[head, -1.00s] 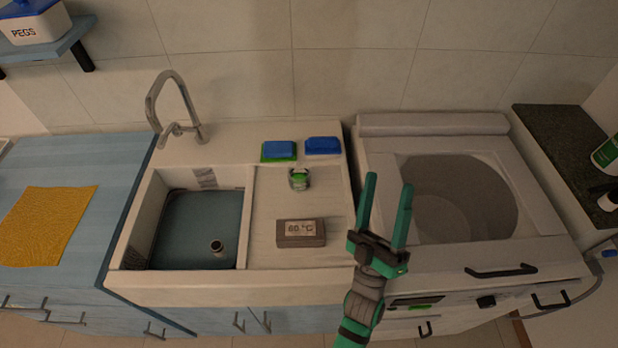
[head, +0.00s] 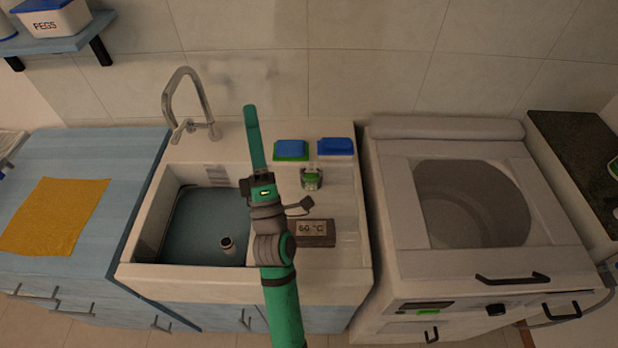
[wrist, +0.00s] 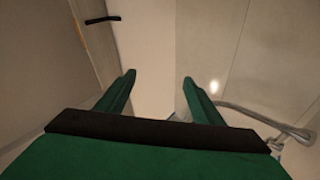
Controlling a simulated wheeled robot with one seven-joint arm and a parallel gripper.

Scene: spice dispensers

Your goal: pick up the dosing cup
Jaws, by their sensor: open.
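A small clear cup with green in it (head: 311,181), which looks like the dosing cup, stands upright on the draining board right of the sink basin in the head view. The cup is not in the wrist view.
A blue sponge on green (head: 290,149) and a blue block (head: 335,146) lie behind the cup. A display block reading 60 °C (head: 314,233) is in front, partly near my arm. A small dark-topped cylinder (head: 227,243) is in the basin. The tap (head: 190,100) rises behind.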

